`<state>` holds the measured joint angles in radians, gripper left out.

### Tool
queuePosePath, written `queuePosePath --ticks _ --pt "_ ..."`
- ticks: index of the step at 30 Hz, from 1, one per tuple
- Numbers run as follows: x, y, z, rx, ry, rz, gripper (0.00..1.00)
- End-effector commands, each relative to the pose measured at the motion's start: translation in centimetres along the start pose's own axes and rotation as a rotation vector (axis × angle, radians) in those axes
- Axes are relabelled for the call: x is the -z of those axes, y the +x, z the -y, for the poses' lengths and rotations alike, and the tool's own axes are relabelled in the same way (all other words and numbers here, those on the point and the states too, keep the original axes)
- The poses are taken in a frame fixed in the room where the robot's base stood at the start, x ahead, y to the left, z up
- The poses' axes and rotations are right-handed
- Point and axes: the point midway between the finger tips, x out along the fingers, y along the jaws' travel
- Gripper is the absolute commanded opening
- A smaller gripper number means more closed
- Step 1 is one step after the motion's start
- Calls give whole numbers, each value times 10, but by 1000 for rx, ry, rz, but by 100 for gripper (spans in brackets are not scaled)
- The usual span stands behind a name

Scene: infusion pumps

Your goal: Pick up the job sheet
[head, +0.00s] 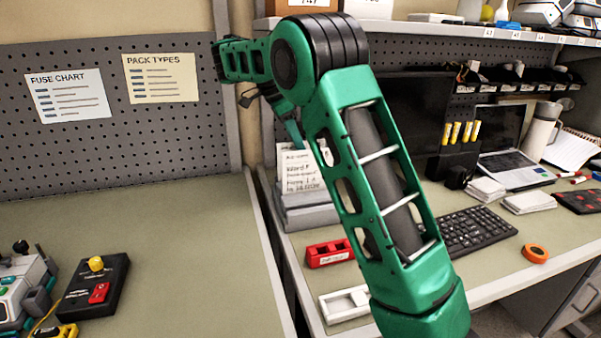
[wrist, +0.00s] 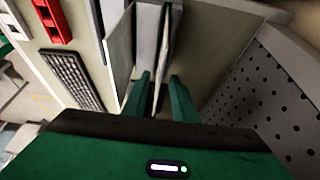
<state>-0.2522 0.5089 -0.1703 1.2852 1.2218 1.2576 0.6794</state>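The job sheet (head: 299,170) is a white sheet with dark writing. It stands upright in a grey stand (head: 308,216) at the back left of the right-hand desk, partly hidden by my arm in the head view. A pale panel stands left of the fingers. I cannot tell which panel is the job sheet.
A grey post and pegboard (wrist: 265,100) lie close on the right in the wrist view. A red holder (head: 330,252), a white tray (head: 345,304) and a black keyboard (head: 476,230) sit on the desk. The left bench (head: 190,240) is mostly clear.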

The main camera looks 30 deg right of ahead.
Motion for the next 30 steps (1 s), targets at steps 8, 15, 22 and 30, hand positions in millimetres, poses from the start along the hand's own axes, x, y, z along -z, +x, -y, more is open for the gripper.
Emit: queuePosePath --ticks 8,15,22,30 --pt "10 21 -1 -5 2 0 25" --pt "8 47 -1 -3 1 0 25" --pt "7 54 -1 0 2 0 25" --pt "7 53 -1 0 1 0 25"
